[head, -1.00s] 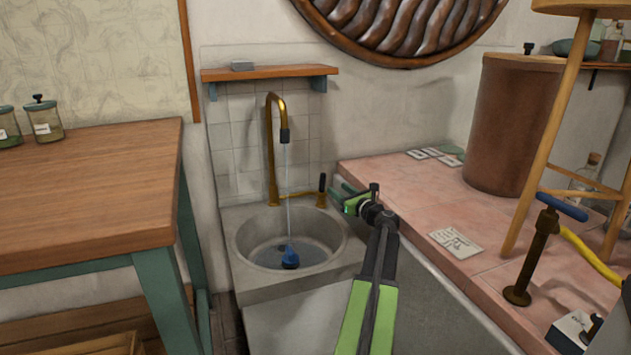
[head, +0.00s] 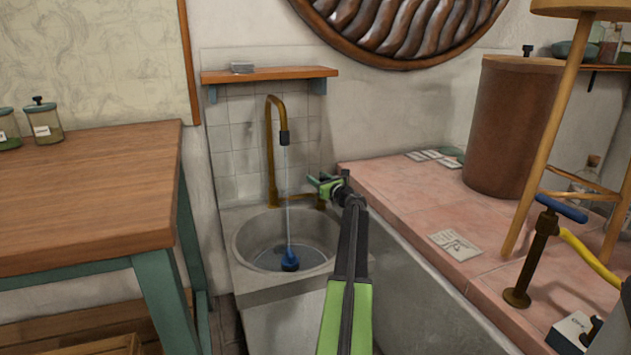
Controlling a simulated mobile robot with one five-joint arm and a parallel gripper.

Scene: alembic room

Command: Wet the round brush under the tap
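The brass tap (head: 270,150) stands at the back of the grey stone sink (head: 240,262). A thin stream of water (head: 287,205) falls from its dark nozzle. The round brush (head: 290,262), blue at its visible part, is in the basin where the stream comes down. My gripper (head: 320,184) is above the right back rim of the sink, to the right of the stream and higher than the brush. It is apart from the brush. Its green fingers look parted, with nothing seen between them. The tap's dark lever is hidden behind my gripper.
A wooden table (head: 85,200) with glass jars stands at the left. A pink tiled counter (head: 400,195) is close on the right, bearing a brown barrel (head: 515,125), a stool and a blue-handled pump (head: 540,245). A small shelf (head: 270,73) hangs above the tap.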

